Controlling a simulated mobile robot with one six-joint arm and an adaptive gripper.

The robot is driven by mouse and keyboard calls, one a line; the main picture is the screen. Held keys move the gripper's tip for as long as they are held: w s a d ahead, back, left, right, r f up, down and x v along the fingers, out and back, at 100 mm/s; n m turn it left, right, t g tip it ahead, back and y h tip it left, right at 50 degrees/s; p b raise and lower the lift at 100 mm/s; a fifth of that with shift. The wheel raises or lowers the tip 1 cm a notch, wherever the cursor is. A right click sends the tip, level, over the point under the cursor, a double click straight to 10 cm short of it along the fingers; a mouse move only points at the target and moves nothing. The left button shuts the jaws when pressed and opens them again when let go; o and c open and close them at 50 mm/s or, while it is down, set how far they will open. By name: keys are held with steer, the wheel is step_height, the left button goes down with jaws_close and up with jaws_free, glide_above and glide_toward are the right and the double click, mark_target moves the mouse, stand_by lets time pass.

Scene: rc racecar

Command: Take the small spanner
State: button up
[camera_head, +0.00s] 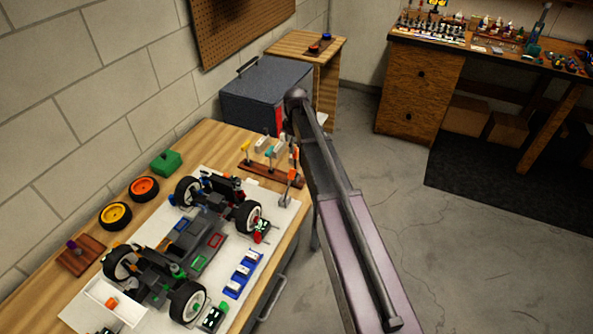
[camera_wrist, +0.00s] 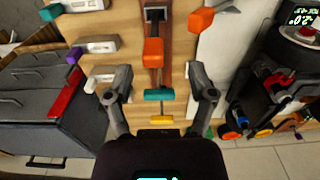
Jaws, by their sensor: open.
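My gripper (camera_wrist: 160,88) is open above a narrow brown tool rack (camera_wrist: 178,55), one finger on either side of it. Nothing is held between the fingers. Several tools with coloured handles stand in the rack, seen from above: an orange one (camera_wrist: 154,51), a teal one (camera_wrist: 159,95) and a yellow one (camera_wrist: 160,119). In the head view the rack (camera_head: 262,175) stands at the far end of the workbench. There my arm (camera_head: 345,190) reaches towards it, and my gripper cannot be made out clearly. I cannot tell which tool is the small spanner.
Pale blocks with coloured ends, one purple-tipped (camera_wrist: 93,48) and one orange (camera_wrist: 201,20), flank the rack. A dark toolbox (camera_head: 262,88) stands beyond the bench. The RC car chassis (camera_head: 190,250) lies on a white mat.

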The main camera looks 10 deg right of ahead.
mark_target(295, 157)
steer(key=shift+f, duration=0.15)
steer(key=f+b, duration=0.3)
steer(key=shift+w+d, duration=0.1)
steer(key=shift+w, duration=0.25)
steer(key=shift+f+b, duration=1)
steer(key=shift+b, duration=0.15)
jaws_close()
